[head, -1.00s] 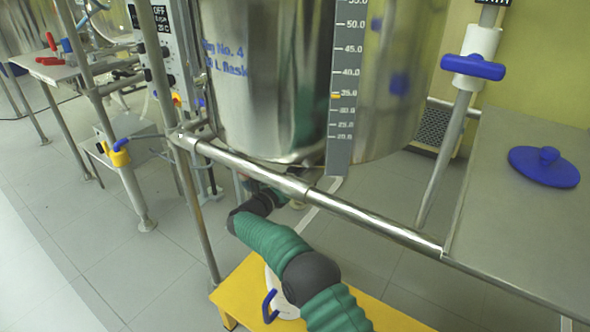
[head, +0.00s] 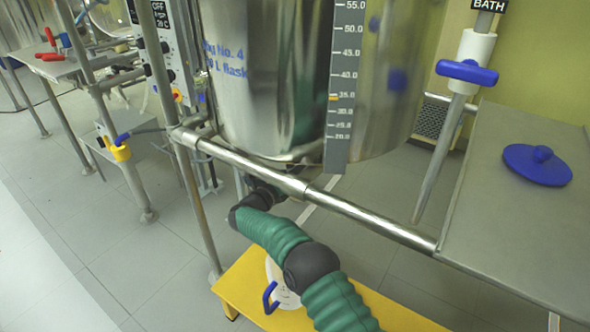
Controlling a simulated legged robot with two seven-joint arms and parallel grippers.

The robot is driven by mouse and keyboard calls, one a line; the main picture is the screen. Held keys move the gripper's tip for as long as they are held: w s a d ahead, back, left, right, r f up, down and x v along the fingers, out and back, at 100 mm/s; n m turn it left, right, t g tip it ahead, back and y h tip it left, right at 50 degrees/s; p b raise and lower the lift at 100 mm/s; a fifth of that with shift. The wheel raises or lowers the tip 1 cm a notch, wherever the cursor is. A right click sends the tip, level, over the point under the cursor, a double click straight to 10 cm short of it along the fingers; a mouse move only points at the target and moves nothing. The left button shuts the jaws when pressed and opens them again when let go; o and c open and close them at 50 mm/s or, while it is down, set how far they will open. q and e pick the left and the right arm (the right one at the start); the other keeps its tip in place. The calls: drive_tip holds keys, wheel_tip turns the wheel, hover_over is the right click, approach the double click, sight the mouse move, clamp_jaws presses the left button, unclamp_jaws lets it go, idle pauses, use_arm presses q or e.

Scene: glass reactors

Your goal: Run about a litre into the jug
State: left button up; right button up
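A white jug (head: 284,297) with a blue handle (head: 268,298) stands on a low yellow stool (head: 240,283) below the reactor frame. My green-sleeved arm passes in front of the jug and hides much of it. The arm reaches under the large steel vessel (head: 265,90), which has blue lettering on its side. Its far end goes behind the steel rail, and the gripper there is hidden. I cannot see any outlet or valve under the vessel clearly. No second arm shows.
A steel rail (head: 350,214) crosses in front of the vessel. A grey scale strip (head: 343,90) hangs before it. A steel table (head: 520,220) with a blue lid (head: 538,165) is at right. A blue-handled valve (head: 467,72) is on a slanted pipe.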

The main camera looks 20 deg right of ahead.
drive_tip(key=o, duration=1.4)
drive_tip(key=shift+w+a, duration=0.1)
drive_tip(key=shift+a, duration=0.05)
drive_tip(key=shift+s+a+r+p, duration=0.1)
drive_tip(key=shift+s+a+p, duration=0.15)
drive_tip(key=shift+a+p, duration=0.1)
drive_tip(key=p+v, duration=0.6)
drive_tip(key=v, duration=1)
drive_tip(key=shift+f, duration=0.25)
